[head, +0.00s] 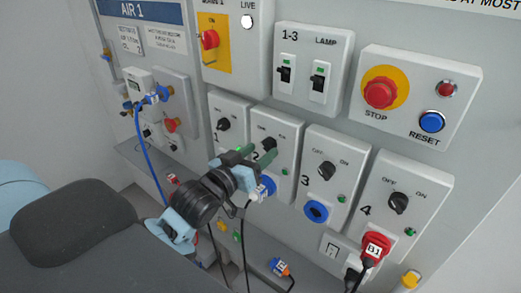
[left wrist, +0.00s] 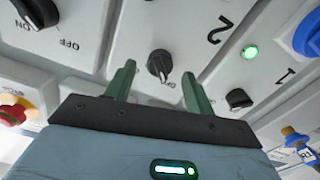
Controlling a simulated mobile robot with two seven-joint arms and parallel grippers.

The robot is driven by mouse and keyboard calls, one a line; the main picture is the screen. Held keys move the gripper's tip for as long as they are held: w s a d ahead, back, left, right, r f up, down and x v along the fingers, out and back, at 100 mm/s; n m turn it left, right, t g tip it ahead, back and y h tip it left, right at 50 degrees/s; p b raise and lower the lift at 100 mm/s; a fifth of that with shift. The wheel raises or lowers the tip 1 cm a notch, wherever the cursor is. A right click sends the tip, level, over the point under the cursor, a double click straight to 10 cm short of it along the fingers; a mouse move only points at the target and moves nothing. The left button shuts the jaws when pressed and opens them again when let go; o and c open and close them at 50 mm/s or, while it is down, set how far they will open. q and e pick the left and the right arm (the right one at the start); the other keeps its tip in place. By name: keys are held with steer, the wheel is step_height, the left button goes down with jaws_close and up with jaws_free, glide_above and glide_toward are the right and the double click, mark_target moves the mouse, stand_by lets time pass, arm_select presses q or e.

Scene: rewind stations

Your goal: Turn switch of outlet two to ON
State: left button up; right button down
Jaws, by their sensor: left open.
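Outlet two is a white panel with a black rotary knob (head: 269,144) under OFF and ON marks. My left gripper (head: 262,153) is in front of this panel in the head view, covering part of its lower left. In the left wrist view the gripper (left wrist: 158,74) is open, its green fingers on either side of the knob (left wrist: 160,66), with visible gaps. How far the tips are from the panel is hard to tell. The printed 2 (left wrist: 221,28) shows beside the knob. Which mark the knob points to is unclear. My right gripper is not in view.
Outlet three's knob (head: 326,171) and outlet four's knob (head: 398,201) are to the right, outlet one's knob (head: 223,125) to the left. A lit green lamp (left wrist: 250,52) shows beside outlet one's knob. A red plug (head: 375,247) with a cable is below outlet four. A blue hose (head: 150,165) hangs left.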

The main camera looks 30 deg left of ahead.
arm_select(q)
steer(key=shift+w+d, duration=0.1)
steer(key=shift+w, duration=0.85)
steer(key=c, duration=1)
